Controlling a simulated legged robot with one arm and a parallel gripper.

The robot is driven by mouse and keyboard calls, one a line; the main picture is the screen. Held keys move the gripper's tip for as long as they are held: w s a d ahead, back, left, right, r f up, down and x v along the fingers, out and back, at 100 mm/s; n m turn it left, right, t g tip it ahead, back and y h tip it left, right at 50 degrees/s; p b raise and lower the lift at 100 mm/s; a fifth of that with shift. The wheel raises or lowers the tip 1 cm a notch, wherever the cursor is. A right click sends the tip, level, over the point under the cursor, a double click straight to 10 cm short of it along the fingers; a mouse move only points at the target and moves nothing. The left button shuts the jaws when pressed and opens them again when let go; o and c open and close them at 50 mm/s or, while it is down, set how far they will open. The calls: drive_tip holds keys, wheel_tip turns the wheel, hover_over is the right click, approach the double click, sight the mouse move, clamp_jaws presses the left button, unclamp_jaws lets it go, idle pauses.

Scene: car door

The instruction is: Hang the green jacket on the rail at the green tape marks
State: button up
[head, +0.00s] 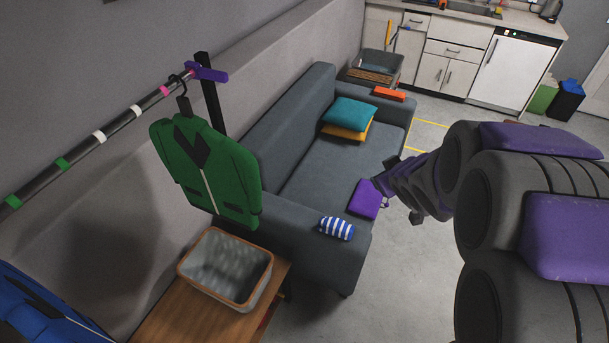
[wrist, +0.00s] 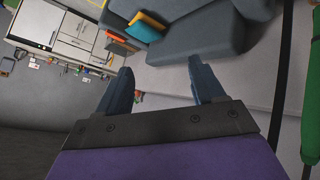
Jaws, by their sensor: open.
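The green jacket (head: 208,172) hangs from a dark hanger on the rail (head: 120,122), near its far end by a pink tape mark (head: 165,90). Two green tape marks, one (head: 61,163) and another (head: 12,200), are on the rail's near part at the left, clear of the jacket. In the wrist view my gripper (wrist: 162,82) is open, with nothing between its blue-grey fingers. A strip of the green jacket (wrist: 311,105) shows at the right edge of that view, apart from the fingers. In the head view my arm is at the right, away from the jacket; its fingers are not clear.
White tape marks (head: 99,136) lie between the green and pink ones. A blue jacket (head: 40,308) is at the lower left. A basket (head: 225,268) stands on a wooden table below the green jacket. A grey sofa (head: 310,165) with cushions is behind; open floor (head: 345,315) lies in front.

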drive_tip(key=w+a+f+n+t+y, duration=0.1)
drive_tip(key=w+a+n+y, duration=0.1)
drive_tip(key=w+a+y, duration=0.3)
drive_tip(key=n+g+y+p, duration=0.1)
drive_tip(key=n+g+y, duration=0.3)
drive_tip(key=y, duration=0.8)
approach(240, 157)
drive_tip(key=d+f+n, duration=0.1)
drive_tip(key=d+f, duration=0.1)
drive_tip(key=d, duration=0.4)
drive_tip(key=shift+t, duration=0.3)
drive_tip(key=x, duration=1.1)
drive_tip(key=f+b+x, duration=0.1)
drive_tip(key=x, duration=0.5)
drive_tip(key=shift+s+a, duration=0.2)
drive_tip(key=shift+s, duration=0.05)
clamp_jaws()
drive_tip(key=shift+r, duration=0.2)
